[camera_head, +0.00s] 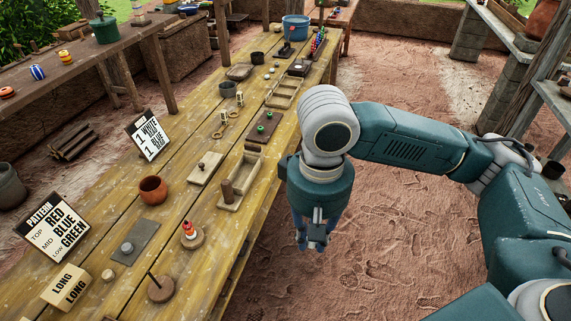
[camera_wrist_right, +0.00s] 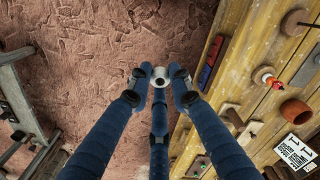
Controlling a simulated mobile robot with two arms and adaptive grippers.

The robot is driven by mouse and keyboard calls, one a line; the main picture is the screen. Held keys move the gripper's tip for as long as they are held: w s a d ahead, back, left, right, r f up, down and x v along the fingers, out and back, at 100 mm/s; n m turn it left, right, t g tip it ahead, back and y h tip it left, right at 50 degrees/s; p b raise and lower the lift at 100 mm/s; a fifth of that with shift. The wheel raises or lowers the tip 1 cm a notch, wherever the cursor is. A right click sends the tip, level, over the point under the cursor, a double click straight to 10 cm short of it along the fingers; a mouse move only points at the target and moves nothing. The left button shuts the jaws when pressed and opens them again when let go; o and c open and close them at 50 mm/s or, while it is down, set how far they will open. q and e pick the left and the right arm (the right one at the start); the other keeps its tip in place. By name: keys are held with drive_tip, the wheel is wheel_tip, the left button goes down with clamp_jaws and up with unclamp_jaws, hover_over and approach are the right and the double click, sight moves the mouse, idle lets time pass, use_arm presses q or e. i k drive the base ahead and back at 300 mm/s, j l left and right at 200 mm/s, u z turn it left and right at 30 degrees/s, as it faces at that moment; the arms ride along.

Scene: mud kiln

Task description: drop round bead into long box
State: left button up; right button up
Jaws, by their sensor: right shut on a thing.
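My right gripper (camera_head: 316,243) hangs fingers down over the dirt floor, off the right edge of the table. In the right wrist view its fingers (camera_wrist_right: 160,80) are shut on a small pale, round bead (camera_wrist_right: 160,80), which shows a grey round face at the fingertips. In the head view the bead is not clear among the fingers. The long box (camera_head: 62,290), pale with the word LONG on it, stands on the table at the lower left, far from the gripper. Its inside cannot be made out. My left gripper is not in view.
Open floor lies right of the table.

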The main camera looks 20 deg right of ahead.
sight(251, 177)
drive_tip(key=z, duration=0.3)
drive_tip(key=l+u, duration=0.15)
drive_tip(key=u, duration=0.7)
drive_tip(key=i+l+u, duration=0.1)
drive_tip(key=l+u, duration=0.25)
drive_tip(key=l, duration=0.3)
drive_tip(key=l+u, duration=0.35)
drive_tip(key=l, duration=0.25)
drive_tip(key=l+u, duration=0.35)
drive_tip(key=l, duration=0.35)
